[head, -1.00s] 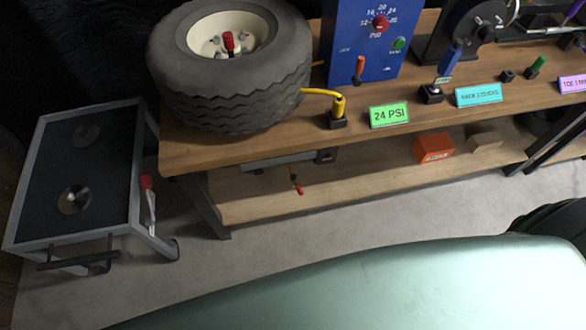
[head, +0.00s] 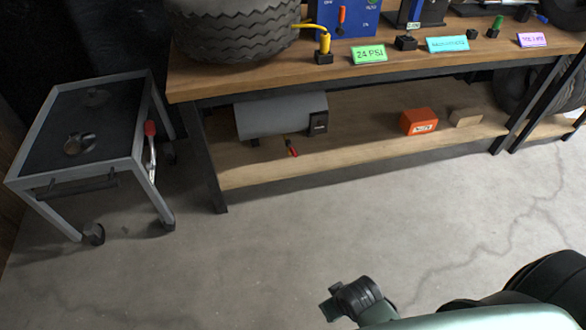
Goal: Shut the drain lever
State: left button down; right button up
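A small lever with a red tip (head: 292,151) and a yellowish stem hangs below a grey cylindrical tank (head: 272,118) on the bench's lower shelf. It looks like the drain lever. It slants down and to the right. The tank has a dark box on its right end, and its top is partly hidden by the bench top. Neither of my gripper fingertips shows in the head view. A dark jointed part of mine and a pale green part show at the bottom, well apart from the lever.
A grey cart (head: 97,188) with a red-handled lever (head: 150,129) stands at the left. The wooden bench (head: 240,78) carries a tyre (head: 235,35) and several labels. An orange box (head: 419,122) and a wooden block (head: 466,117) sit on the lower shelf. The concrete floor (head: 240,260) in front is clear.

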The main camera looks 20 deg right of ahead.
aim_at(288, 143)
jog(key=i+l, duration=0.2)
jog(key=l, duration=0.2)
jog(key=i+l+z, duration=0.15)
jog(key=l, duration=0.25)
jog(key=i+l, duration=0.2)
jog(key=l, duration=0.2)
